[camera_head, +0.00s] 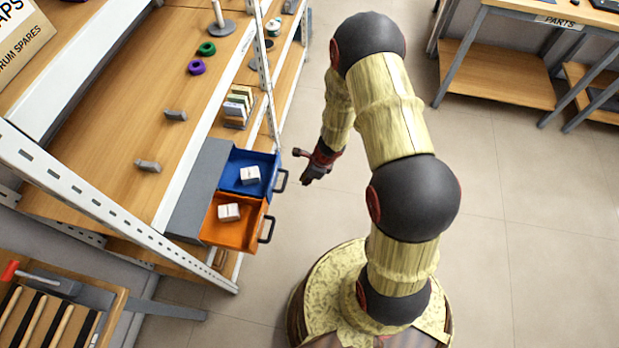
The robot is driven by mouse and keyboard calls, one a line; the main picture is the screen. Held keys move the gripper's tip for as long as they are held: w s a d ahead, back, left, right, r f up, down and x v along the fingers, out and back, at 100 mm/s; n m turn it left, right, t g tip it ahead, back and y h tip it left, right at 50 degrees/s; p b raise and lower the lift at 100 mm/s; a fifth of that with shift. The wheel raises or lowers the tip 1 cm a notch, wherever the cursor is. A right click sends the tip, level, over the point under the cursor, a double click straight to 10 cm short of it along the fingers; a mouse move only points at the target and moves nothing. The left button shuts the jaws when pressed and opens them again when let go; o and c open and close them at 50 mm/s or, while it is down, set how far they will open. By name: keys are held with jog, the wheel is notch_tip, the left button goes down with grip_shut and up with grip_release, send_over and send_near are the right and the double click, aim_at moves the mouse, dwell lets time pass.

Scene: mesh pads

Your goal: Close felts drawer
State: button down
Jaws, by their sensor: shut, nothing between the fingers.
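A grey drawer unit (196,190) stands on the wooden shelf with two drawers pulled out toward my arm. The blue drawer (263,160) holds a white block-like item (250,175). The orange drawer (235,237) in front of it holds a similar white item (229,212). Each drawer has a dark handle, the blue one's (282,181) and the orange one's (268,230). No drawer label is readable. My gripper (303,168) is shut and empty, just right of the blue drawer's handle; contact cannot be told.
Shelf posts and a white rail (70,190) frame the unit. Purple (197,67) and green (207,48) rings, grey pegs and a small card rack (238,106) lie on the shelf. A parts bench (497,75) stands far right.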

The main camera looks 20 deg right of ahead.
aim_at(246, 173)
jog(key=w+a+f, duration=0.1)
jog(key=a, duration=0.1)
jog(key=w+a+f+b, duration=0.1)
jog(key=f, duration=0.1)
jog(key=shift+w+a, duration=0.35)
jog(key=w+a+p, duration=0.2)
jog(key=w+a, duration=0.1)
jog(key=a, duration=0.2)
jog(key=w+a+p, duration=0.3)
jog(key=w+a, duration=0.1)
jog(key=a, duration=0.1)
jog(key=w+a+p, duration=0.3)
jog(key=w+a, duration=0.1)
jog(key=a, duration=0.1)
jog(key=shift+w+a, duration=0.1)
jog(key=shift+a, duration=0.1)
jog(key=shift+d, duration=0.15)
